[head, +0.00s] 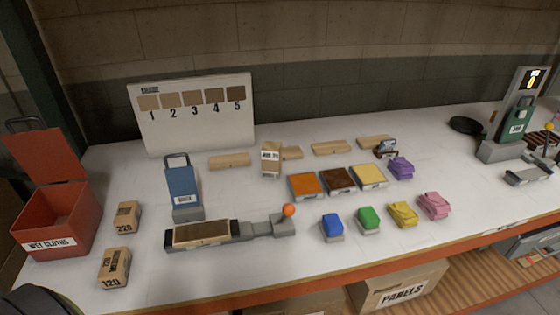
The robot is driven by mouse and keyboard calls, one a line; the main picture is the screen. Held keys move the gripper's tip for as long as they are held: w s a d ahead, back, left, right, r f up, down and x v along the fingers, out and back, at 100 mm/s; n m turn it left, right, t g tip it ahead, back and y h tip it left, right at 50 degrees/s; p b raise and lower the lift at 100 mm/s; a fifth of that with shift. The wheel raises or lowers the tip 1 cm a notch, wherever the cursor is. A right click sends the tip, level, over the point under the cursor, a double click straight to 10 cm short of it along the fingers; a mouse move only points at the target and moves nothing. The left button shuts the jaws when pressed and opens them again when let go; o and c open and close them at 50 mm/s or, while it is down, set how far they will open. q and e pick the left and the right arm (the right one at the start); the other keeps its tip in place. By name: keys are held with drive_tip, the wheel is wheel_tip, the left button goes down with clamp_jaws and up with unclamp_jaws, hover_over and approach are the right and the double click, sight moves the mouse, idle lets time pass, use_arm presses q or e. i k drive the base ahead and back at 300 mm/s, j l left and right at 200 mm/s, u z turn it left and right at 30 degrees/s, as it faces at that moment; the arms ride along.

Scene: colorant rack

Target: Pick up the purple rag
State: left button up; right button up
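The purple rag (401,168) lies folded on the white workbench (290,265), right of the middle. It sits just right of a tray with pale yellow contents (369,176). A small dark item (386,149) stands close behind it. A pink rag (433,206) and a yellow rag (403,214) lie nearer the front edge, with a green one (368,220) and a blue one (333,227) to their left. Neither of my grippers shows in the head view, and nothing covers the rag.
A red bin (57,212) labelled WET CLOTHS stands open at the left. A clamp fixture (190,236) with an orange knob (289,210) is front left of middle. A green canister (514,120) stands at the right. The bench right of the purple rag is clear.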

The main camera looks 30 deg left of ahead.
sight(400, 167)
drive_tip(key=u, duration=1.45)
drive_tip(key=z, duration=1.45)
drive_tip(key=i+l, duration=0.15)
drive_tip(key=l, duration=0.15)
drive_tip(key=i+l, duration=0.15)
drive_tip(key=l, duration=0.15)
drive_tip(key=i+l+u, duration=0.15)
drive_tip(key=l+u, duration=0.4)
drive_tip(key=l, duration=0.2)
drive_tip(key=i+l+u, duration=0.1)
drive_tip(key=l+u, duration=0.2)
drive_tip(key=l, duration=0.1)
